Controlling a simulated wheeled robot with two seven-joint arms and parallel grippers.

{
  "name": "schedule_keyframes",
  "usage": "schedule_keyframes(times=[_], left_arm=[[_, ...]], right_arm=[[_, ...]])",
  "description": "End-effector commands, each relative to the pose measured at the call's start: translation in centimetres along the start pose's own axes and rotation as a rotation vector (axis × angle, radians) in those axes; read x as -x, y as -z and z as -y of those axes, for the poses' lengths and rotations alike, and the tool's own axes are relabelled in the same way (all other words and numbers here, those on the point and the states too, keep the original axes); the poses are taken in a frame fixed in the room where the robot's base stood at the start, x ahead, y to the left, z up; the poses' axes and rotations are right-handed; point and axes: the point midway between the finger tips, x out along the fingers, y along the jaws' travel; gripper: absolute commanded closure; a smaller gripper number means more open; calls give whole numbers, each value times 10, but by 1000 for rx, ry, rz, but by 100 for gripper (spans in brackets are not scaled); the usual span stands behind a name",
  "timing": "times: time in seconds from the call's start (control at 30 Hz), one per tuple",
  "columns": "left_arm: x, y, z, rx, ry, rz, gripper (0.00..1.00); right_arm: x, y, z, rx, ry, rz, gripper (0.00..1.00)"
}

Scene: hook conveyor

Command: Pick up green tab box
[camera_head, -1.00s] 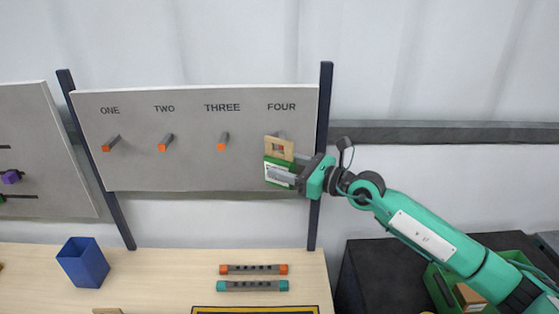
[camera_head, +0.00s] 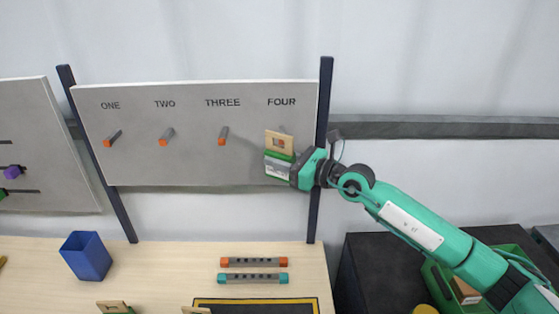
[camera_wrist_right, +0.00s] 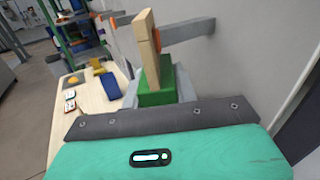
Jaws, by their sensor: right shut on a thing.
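The green tab box (camera_head: 277,166) is a green and white box with a wooden tab (camera_head: 279,143) on top. It is upright in front of the board under the label FOUR. My right gripper (camera_head: 289,172) is shut on the box from its right side. In the right wrist view the green box (camera_wrist_right: 157,95) is just ahead of my gripper, and its wooden tab (camera_wrist_right: 147,45) is at the orange tip of hook four (camera_wrist_right: 188,30). Orange shows in the tab's hole in the head view. I cannot tell whether the hook passes through. My left gripper is out of view.
Hooks ONE (camera_head: 112,138), TWO (camera_head: 167,137) and THREE (camera_head: 223,136) are empty. A dark post (camera_head: 322,130) is close to my right gripper. The table (camera_head: 190,265) below holds a blue bin (camera_head: 86,256) and two bars. A green crate (camera_head: 437,285) is at right.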

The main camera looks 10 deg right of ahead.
Motion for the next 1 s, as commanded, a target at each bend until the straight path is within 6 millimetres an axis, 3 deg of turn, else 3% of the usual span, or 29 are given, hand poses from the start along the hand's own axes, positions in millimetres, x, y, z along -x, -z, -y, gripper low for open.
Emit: schedule_keyframes(times=[0.2,0.27,0.8,1.0], left_arm=[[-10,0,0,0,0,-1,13],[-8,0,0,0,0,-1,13],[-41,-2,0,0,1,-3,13],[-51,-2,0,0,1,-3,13]], right_arm=[[0,-14,0,1,-1,4,98],[4,-14,-8,0,-4,1,98],[64,-18,-108,0,-2,5,98],[80,-21,-137,1,-2,4,98]])
